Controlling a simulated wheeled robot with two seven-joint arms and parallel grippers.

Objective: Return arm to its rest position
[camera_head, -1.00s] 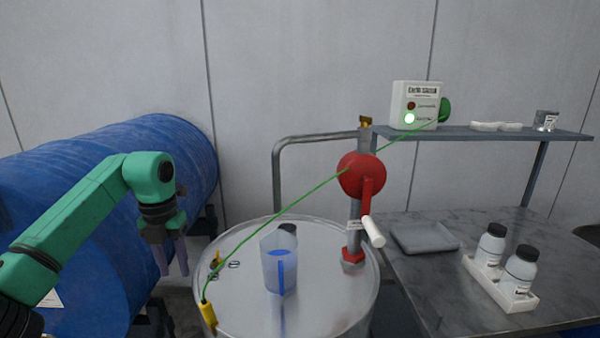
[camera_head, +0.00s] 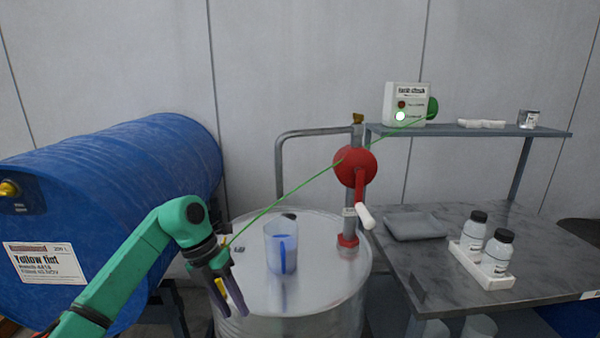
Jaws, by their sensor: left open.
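My left arm comes in from the left, green with a dark wrist. Its left gripper (camera_head: 231,300) is open, with its fingers pointing down at the left edge of the steel drum (camera_head: 325,285). A yellow clamp (camera_head: 220,286) shows at the fingers, partly covered by them; I cannot tell whether they touch it. My right gripper is not in view.
A blue drum labelled Yellow tint (camera_head: 120,180) lies at the left. A blue-tinted jug (camera_head: 281,250) and a red hand pump (camera_head: 355,166) stand on the steel drum. At right is a table (camera_head: 530,250) with a grey tray (camera_head: 415,226) and two bottles in a white holder (camera_head: 481,275).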

